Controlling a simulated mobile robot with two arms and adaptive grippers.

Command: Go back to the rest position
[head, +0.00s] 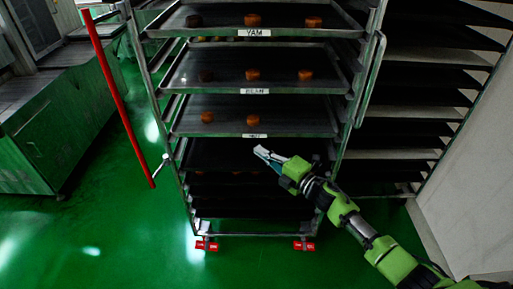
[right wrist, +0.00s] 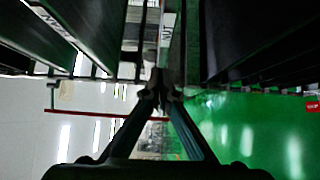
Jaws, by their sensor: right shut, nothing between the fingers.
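My right gripper (head: 262,154) reaches in from the lower right in the head view. Its arm is green and black. The gripper is shut and empty, in front of the wheeled tray rack (head: 362,85), near its lower trays. In the right wrist view the fingertips (right wrist: 160,85) meet, with nothing between them. My left gripper is not in view.
The rack's labelled trays, such as the one marked YAM (head: 300,32), hold small brown round pieces (head: 252,20). A red bar (head: 117,95) stands along the rack's left side. A dark rack (head: 410,130) is at right. Green floor (head: 110,220) is clear at left.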

